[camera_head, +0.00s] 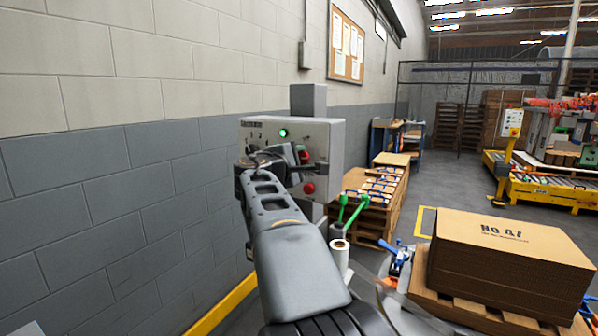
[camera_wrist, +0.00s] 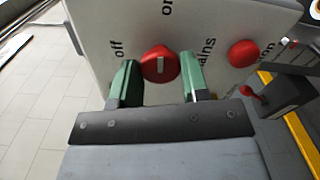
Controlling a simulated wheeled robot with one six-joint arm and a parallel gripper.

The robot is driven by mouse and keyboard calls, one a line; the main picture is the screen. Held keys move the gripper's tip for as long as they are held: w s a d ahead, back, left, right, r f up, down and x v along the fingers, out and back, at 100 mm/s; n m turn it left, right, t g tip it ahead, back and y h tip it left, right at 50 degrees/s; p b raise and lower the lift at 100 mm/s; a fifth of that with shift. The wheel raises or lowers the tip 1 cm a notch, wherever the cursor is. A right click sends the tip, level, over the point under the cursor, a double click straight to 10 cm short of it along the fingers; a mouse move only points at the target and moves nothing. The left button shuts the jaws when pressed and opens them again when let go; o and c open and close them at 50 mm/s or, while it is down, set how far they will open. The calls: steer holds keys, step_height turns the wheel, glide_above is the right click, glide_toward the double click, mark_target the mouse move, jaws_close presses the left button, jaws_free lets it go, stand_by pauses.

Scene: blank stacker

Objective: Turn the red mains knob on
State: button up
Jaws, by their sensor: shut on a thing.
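The red mains knob (camera_wrist: 152,64) sits on a pale panel in the wrist view, with a white mark on its face. The mark runs up and down in the picture, in line with the "on" label above; "off" is to the left. The green fingers of my gripper (camera_wrist: 159,82) stand on both sides of the knob and are shut on it. In the head view my gripper (camera_head: 290,158) is at the front of the grey control box (camera_head: 325,140), and the knob is partly hidden behind it. A green lamp (camera_head: 283,133) on the box is lit.
A second red button (camera_wrist: 242,53) is close beside the knob; it shows below my gripper in the head view (camera_head: 308,188). A block wall (camera_head: 110,190) runs along the left. Stacked cardboard (camera_head: 510,255) on a pallet stands to the right.

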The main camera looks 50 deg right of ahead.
steer(key=shift+m+b, duration=0.5)
steer(key=shift+m, duration=0.1)
steer(key=o, duration=0.9)
steer(key=v, duration=1.3)
steer(key=shift+a, duration=0.4)
steer(key=shift+p, duration=0.3)
